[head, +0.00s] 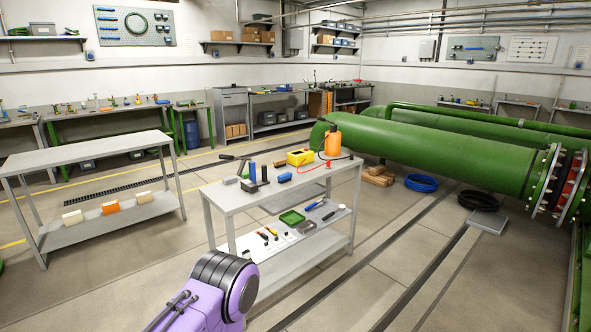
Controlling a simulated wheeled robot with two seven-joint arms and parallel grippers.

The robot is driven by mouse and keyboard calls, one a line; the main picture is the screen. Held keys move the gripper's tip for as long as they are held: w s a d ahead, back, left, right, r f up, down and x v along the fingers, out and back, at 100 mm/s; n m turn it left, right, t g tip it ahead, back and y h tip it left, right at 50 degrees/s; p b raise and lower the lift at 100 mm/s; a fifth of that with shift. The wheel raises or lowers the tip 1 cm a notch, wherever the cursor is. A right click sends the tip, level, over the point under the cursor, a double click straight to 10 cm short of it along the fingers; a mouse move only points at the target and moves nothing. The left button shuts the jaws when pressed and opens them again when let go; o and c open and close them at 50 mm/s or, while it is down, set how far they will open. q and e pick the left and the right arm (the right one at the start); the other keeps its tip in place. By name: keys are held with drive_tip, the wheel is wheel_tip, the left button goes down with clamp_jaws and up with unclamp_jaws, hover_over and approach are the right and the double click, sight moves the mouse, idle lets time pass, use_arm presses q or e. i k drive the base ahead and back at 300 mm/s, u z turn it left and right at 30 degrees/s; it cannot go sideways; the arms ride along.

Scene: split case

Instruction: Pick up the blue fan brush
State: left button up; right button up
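I cannot pick out the blue fan brush for certain. A small slim blue-handled tool (328,216) lies on the lower shelf of the grey table, towards its right end, and may be it, but it is too small to tell. On the table top are a blue block-like item (285,178) and an upright blue piece (252,171). A purple and dark grey link of my own arm shows at the bottom, in front of the table's left end. Neither of my grippers is in view.
The grey table (226,199) also holds a yellow case (300,157) and an orange bottle (333,140). Another table (80,154) stands left. Open floor (390,235) lies right, before large green pipes (440,155).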

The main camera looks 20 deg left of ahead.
sight(284, 179)
drive_tip(key=i, duration=2.4)
drive_tip(key=z, duration=1.55)
drive_tip(key=i, duration=0.55)
drive_tip(key=u, duration=1.8)
